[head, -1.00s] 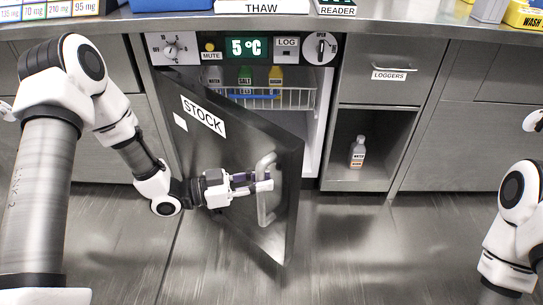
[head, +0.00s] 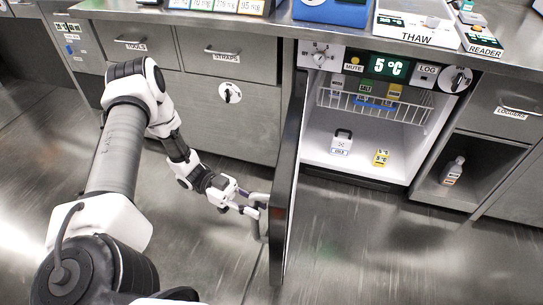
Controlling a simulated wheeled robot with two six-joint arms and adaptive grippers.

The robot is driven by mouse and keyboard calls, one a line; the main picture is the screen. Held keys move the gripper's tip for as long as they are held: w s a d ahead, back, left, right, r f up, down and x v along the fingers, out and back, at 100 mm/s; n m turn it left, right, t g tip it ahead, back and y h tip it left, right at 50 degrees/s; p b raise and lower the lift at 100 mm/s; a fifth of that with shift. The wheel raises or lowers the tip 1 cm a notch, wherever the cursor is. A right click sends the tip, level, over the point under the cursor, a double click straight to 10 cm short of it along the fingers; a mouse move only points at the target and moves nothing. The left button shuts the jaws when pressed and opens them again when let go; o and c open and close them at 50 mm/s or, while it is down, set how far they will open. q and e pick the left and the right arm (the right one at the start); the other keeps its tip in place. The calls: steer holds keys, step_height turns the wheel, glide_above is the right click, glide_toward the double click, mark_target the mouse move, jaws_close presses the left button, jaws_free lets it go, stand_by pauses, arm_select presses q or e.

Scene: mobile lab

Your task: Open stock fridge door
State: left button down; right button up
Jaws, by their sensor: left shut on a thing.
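The stock fridge door (head: 287,185) stands wide open, seen nearly edge-on, swung out from the fridge's left side. Its grey bar handle (head: 262,218) is on the door's left-facing side. My left gripper (head: 252,209) is shut on the handle. My right gripper is out of view.
The control panel with the 5 °C display (head: 389,66) is above the opening. An open cubby with a bottle (head: 452,170) is to the right. Closed drawers (head: 222,55) are behind my left arm. The floor in front of the fridge is clear.

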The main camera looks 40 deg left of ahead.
arm_select(q)
steer(key=shift+s+a, duration=0.35)
steer(key=shift+a, duration=0.55)
steer(key=c, duration=1)
jaws_free()
steer(key=a, duration=0.4)
steer(key=s+a, duration=0.1)
steer(key=a, duration=0.7)
steer(key=shift+s, duration=0.2)
